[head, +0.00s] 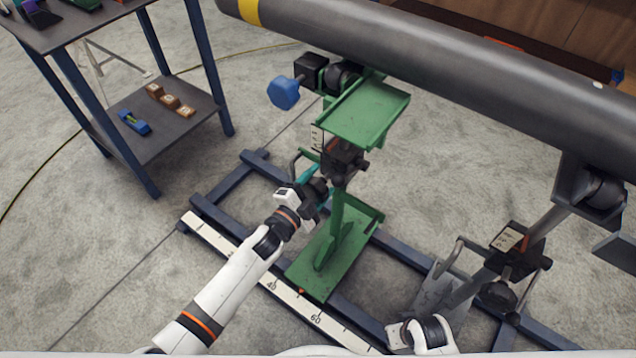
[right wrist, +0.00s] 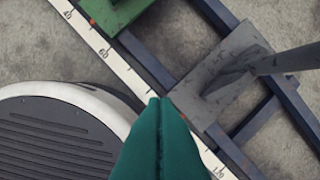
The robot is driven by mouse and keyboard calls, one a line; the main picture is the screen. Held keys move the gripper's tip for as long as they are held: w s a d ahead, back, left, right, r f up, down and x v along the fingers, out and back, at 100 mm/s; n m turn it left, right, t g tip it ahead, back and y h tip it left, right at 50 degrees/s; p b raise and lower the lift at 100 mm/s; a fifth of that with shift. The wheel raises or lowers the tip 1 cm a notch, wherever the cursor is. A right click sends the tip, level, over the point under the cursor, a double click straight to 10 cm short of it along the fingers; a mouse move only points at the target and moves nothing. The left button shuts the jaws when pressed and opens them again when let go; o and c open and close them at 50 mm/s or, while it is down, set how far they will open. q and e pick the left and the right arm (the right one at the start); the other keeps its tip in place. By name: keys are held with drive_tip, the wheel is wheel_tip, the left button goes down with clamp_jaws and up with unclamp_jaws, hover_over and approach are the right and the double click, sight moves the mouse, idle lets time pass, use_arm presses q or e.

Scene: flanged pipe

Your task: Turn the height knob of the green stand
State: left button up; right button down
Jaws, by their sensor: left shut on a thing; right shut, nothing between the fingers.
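The green stand (head: 365,112) stands on the rail frame under the grey pipe, with its foot (head: 330,250) near the scale. A dark clamp and knob (head: 343,158) sit on its post, below the green top plate. My left gripper (head: 327,187), with teal fingers, is at the left side of this post, shut on what looks like the height knob. The fingertips and the held part are mostly hidden by the gripper and clamp. My right gripper (right wrist: 158,105) is shut and empty above the white scale, beside the grey stand's foot.
The long grey pipe (head: 430,50) crosses above. A blue knob (head: 284,92) juts left from the green stand's roller. The grey stand (head: 520,240) is at the right. A blue-legged shelf table (head: 160,125) is at the left. Open floor lies between table and frame.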

use_arm(q)
drive_tip(key=o, duration=1)
drive_tip(key=shift+s+a, duration=0.15)
drive_tip(key=shift+s, duration=0.05)
drive_tip(key=p+v, duration=0.1)
drive_tip(key=v, duration=1)
drive_tip(key=shift+s+a+p, duration=0.15)
drive_tip(key=shift+s+p, duration=0.05)
drive_tip(key=shift+p, duration=0.1)
use_arm(e)
drive_tip(key=f, duration=0.1)
drive_tip(key=s+f, duration=0.1)
drive_tip(key=f, duration=0.1)
drive_tip(key=s+f, duration=0.1)
drive_tip(key=shift+s+d+f, duration=0.15)
drive_tip(key=shift+f, duration=0.2)
use_arm(q)
drive_tip(key=shift+f, duration=0.1)
